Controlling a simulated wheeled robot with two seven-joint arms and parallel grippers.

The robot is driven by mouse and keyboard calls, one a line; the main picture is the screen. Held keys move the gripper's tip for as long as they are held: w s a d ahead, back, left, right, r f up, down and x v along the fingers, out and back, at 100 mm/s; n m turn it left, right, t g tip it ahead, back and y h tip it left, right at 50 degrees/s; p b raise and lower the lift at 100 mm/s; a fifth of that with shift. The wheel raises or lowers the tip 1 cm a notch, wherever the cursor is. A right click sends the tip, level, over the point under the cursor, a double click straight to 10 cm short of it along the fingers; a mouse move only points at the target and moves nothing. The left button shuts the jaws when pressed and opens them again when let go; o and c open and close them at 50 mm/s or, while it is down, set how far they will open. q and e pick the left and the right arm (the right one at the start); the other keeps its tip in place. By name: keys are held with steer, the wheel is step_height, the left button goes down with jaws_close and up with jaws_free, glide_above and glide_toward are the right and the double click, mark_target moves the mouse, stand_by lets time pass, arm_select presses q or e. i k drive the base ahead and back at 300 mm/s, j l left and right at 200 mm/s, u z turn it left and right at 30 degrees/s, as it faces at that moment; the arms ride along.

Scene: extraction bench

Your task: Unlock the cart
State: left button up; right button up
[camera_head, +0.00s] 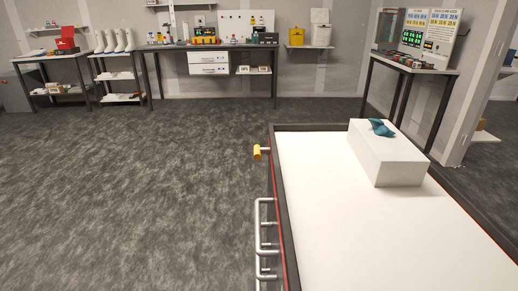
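The cart (285,190) stands at the right front, with a white top and a dark rim edged in red. A yellow-orange knob or lever (257,152) sticks out from its left side near the far corner. Silver bar handles (262,213) run along the same left side closer to me. A white box (390,161) sits on the far part of the cart top, with a crumpled teal cloth-like item (380,128) on it. Neither of my grippers shows in the head view. The cart's wheels and lower parts are hidden.
Open grey floor (130,190) lies left of the cart. Workbenches (210,47) with equipment line the back wall. A table with a control panel (414,62) stands behind the cart at the right, near a wall corner.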

mark_target(258, 150)
steer(key=i+j+z, duration=0.15)
steer(key=j, duration=0.2)
steer(key=i+j+z, duration=0.15)
steer(key=j, duration=0.2)
steer(key=i+j+z, duration=0.15)
steer(key=j, duration=0.2)
steer(key=i+j+z, duration=0.15)
steer(key=j, duration=0.2)
steer(key=k, duration=0.05)
